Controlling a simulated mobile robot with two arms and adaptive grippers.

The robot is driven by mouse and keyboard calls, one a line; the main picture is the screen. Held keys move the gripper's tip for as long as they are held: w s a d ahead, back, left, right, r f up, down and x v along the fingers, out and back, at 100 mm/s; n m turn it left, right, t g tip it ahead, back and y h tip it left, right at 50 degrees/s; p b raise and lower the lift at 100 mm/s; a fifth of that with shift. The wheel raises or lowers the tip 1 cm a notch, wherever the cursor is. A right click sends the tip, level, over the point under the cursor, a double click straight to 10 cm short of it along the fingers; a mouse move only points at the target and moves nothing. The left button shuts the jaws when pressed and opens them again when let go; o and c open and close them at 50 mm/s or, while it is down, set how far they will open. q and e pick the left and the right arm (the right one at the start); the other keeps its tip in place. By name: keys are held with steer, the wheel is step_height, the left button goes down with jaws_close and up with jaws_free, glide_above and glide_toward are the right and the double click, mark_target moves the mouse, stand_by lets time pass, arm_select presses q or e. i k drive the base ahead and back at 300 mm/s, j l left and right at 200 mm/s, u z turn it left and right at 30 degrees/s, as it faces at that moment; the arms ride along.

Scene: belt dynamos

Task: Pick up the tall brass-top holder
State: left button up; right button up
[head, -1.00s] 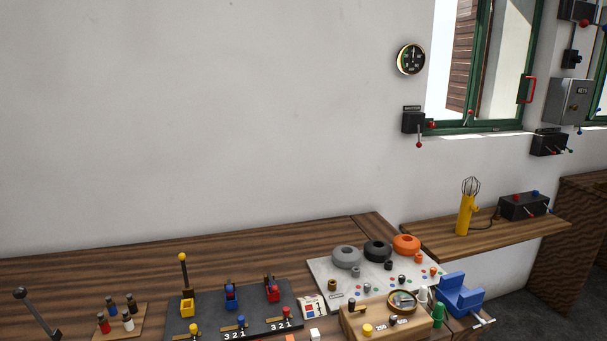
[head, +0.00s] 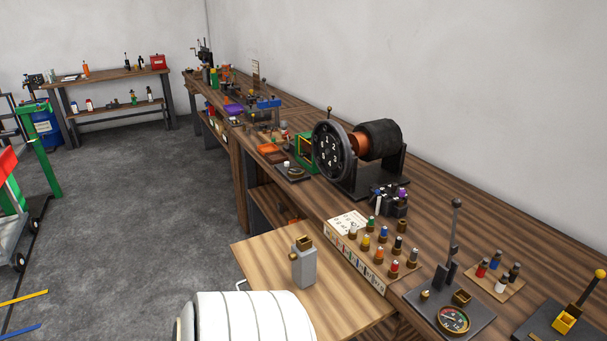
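A tall grey holder with a square brass top (head: 303,265) stands upright on a light wooden board (head: 265,255) in the lower middle of the head view. The board juts out from the near side of the long workbench. Nothing touches the holder, and its full front shows. Neither of my grippers can be made out in this view.
A rack of coloured-top pegs (head: 350,257) stands just right of the holder. A lever-and-gauge panel (head: 478,318) is farther right. A large dark drum with a numbered dial (head: 333,149) stands behind. A white ribbed shape fills the bottom edge.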

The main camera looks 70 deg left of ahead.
mark_target(304, 269)
steer(key=u, duration=2.3)
